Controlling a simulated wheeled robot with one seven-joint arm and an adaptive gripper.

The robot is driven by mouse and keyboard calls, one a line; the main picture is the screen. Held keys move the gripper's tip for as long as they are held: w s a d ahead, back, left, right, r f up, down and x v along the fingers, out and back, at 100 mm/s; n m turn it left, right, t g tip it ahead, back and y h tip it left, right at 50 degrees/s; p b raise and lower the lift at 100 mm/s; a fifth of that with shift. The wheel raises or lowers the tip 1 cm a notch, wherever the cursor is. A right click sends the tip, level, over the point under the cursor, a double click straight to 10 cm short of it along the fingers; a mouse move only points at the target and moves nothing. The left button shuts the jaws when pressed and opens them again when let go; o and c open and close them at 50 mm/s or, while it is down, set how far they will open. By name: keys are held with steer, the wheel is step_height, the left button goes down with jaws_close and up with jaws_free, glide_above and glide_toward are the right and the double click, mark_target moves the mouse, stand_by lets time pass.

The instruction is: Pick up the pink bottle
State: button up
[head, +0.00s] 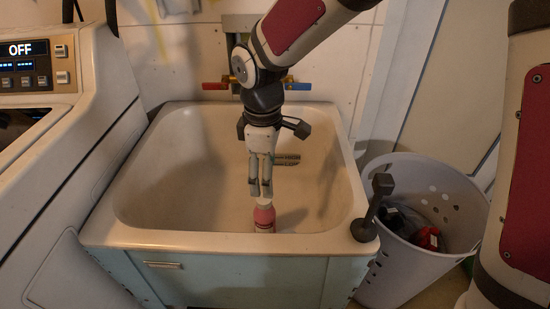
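The pink bottle (264,218) stands upright inside the sink basin (165,185), near its front wall, in the head view. It has a pale cap or neck (264,202). My gripper (260,192) points down into the basin, with its fingertips at the top of the bottle. The two fingers are close together with a narrow gap between them. I cannot tell whether they touch the cap or are only above or in front of it.
Red (215,86) and blue (297,86) tap handles are on the back wall. A dark upright object (376,205) stands at the sink's front right corner. A pale basket (440,190) with dark and red items is at right. A machine (75,150) with an "OFF" display borders the left.

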mark_target(264, 199)
steer(key=shift+n, duration=0.5)
steer(key=f+b, duration=0.1)
steer(key=f, duration=0.2)
steer(key=w+f+b, duration=0.1)
steer(key=f, duration=0.3)
steer(key=f+b, duration=0.1)
steer(key=f, duration=0.3)
steer(key=shift+w+a+f, duration=0.15)
steer(key=shift+w+a, duration=0.05)
steer(key=shift+a, duration=0.15)
steer(key=shift+f+b, duration=1.3)
steer(key=shift+f, duration=1.85)
steer(key=c, duration=1.2)
